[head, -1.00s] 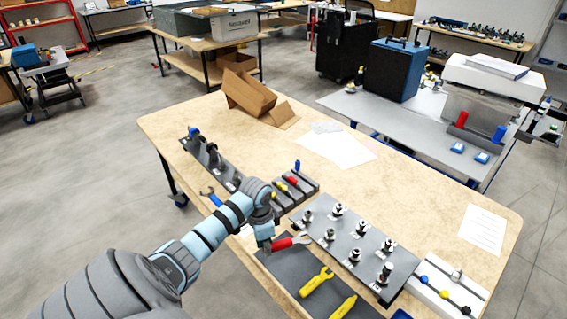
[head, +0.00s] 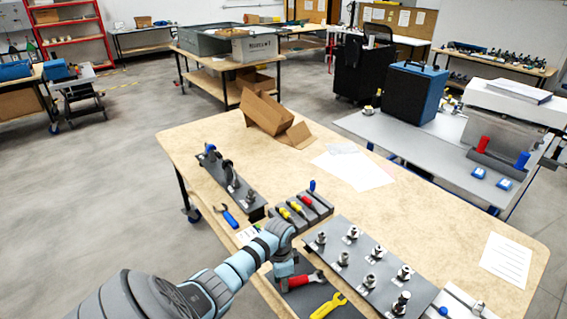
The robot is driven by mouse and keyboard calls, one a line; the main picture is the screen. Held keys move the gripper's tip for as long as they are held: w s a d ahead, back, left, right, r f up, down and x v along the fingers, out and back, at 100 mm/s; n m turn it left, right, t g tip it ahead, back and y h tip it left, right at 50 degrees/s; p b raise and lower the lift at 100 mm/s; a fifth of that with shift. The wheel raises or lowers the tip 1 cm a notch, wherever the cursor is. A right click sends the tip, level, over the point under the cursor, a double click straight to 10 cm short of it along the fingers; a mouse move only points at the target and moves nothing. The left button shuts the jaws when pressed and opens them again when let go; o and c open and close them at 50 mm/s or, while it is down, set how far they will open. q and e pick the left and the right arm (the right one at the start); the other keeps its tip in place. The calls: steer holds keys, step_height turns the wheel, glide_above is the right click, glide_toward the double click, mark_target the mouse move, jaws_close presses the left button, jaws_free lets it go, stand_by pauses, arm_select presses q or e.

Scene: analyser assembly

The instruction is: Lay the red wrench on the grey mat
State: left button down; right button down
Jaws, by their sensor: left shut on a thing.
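My left gripper (head: 282,284) is shut on the red wrench (head: 303,280), near the front edge of the table. The wrench's grey open jaw points right. The wrench shows over the grey mat (head: 312,294); I cannot tell whether it touches the mat. A yellow wrench (head: 328,306) lies on the mat just right of and nearer than the red one. My left arm hides part of the mat's left side. My right gripper is not in view.
Right of the mat stands a grey plate with metal fittings (head: 370,265). Behind the gripper is a grey rack with coloured-handled tools (head: 300,208). A blue wrench (head: 229,217) lies left of it. An open cardboard box (head: 268,112) stands at the back.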

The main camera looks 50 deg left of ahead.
arm_select(q)
steer(key=shift+f, duration=0.35)
stand_by(0.3)
steer(key=c, duration=1.3)
jaws_free()
steer(key=shift+c, duration=0.2)
steer(key=shift+r, duration=0.15)
step_height(320, 180, up, 12)
steer(key=shift+s, duration=0.3)
steer(key=shift+a+f, duration=0.1)
steer(key=shift+f, duration=0.1)
